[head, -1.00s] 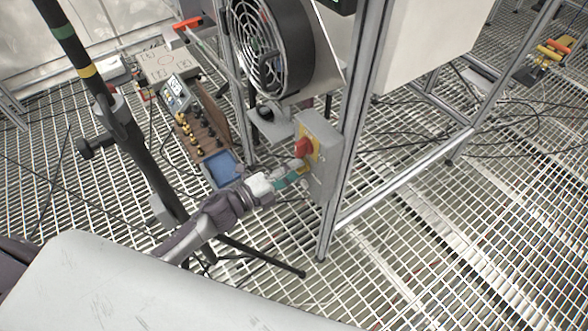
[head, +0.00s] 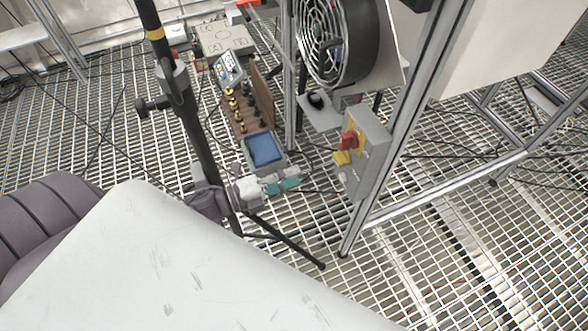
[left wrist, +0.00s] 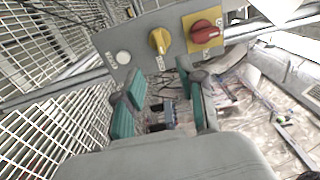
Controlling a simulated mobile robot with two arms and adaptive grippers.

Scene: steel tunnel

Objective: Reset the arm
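My left gripper (head: 281,186) has teal fingertips and hangs over the grating, left of and below the grey switch box (head: 372,158), apart from it. In the left wrist view the two fingers of my left gripper (left wrist: 160,98) stand apart with nothing between them. Beyond them is the box's panel (left wrist: 138,58), with a red knob (left wrist: 203,32) on a yellow plate, a yellow knob (left wrist: 159,41) and a white round button (left wrist: 123,57). My left arm is partly hidden behind my pale body cover. My right gripper is not in view.
A black tripod pole (head: 198,130) stands close to my left arm. A blue tray (head: 264,150) and a board of chess-like pieces (head: 243,100) lie behind the gripper. A metal frame post (head: 399,130) carries the box, near a round fan (head: 338,38). Open grating (head: 450,240) lies right.

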